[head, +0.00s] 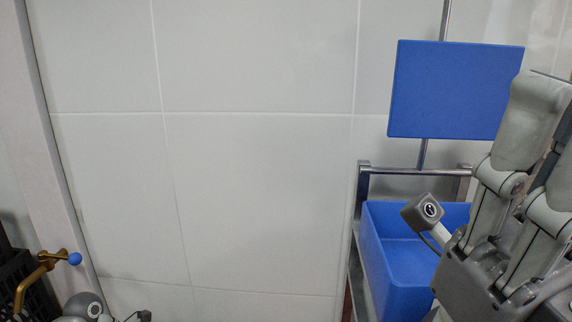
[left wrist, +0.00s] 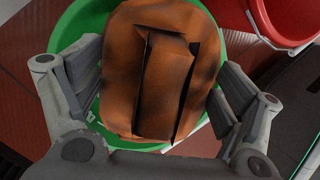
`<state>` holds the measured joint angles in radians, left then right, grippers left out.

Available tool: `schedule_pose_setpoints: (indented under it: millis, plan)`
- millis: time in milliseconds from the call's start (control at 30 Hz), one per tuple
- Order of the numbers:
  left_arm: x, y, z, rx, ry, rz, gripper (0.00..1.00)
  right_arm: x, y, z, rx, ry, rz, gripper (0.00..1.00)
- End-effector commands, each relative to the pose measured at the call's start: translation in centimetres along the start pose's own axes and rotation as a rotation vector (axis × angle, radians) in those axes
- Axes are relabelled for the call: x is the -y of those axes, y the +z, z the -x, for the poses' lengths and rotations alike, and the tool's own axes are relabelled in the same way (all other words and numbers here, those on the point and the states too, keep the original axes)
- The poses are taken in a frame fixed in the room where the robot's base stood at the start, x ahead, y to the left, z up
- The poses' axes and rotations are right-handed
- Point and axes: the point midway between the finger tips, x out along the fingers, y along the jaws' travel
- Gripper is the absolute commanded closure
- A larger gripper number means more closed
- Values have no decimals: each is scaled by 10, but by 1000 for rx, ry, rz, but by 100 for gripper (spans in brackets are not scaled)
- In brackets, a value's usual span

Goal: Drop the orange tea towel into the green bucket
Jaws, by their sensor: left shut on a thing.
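The orange tea towel (left wrist: 120,75), bunched and folded with dark creases, fills the middle of the left wrist view. My left gripper (left wrist: 160,86) is shut on it, with a finger on either side. The green bucket (left wrist: 72,27) shows behind the towel, its rim and inner wall visible to the left and below. The towel is in front of the bucket's mouth and hides most of its inside. My right gripper (head: 540,125) is large and close at the right of the head view, partly cut off. I cannot tell its opening.
A red bucket (left wrist: 288,22) is beside the green one at the upper right. In the head view, a blue bin (head: 385,262) and a blue panel (head: 455,90) are on a metal rack at right. A brass tap (head: 38,275) is at lower left. The tiled wall is bare.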

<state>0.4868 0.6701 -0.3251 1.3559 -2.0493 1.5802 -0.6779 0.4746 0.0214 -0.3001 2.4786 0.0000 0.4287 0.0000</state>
Motion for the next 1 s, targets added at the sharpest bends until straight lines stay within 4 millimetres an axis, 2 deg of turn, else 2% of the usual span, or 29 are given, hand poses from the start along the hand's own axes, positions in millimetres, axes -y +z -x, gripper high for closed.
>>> schedule_pose_setpoints:
  millis: [400, 433, 500, 867, 1000]
  plan:
    - [-1, -1, -4, 1, 1, 0, 39, 1, -4, -3, -14, -5, 2, 65]
    - [-1, -1, -4, 1, 1, 0, 6, 1, -4, -3, -14, -5, 2, 65]
    - [-1, -1, -4, 1, 1, -1, 0, 1, -4, -3, -14, -5, 2, 65]
    - [-1, -2, -3, 0, 1, 0, 0, 1, -3, -2, -12, -4, 2, 65]
    - [-2, -1, 10, 0, 4, -2, 0, 1, -3, -2, -12, -5, 2, 65]
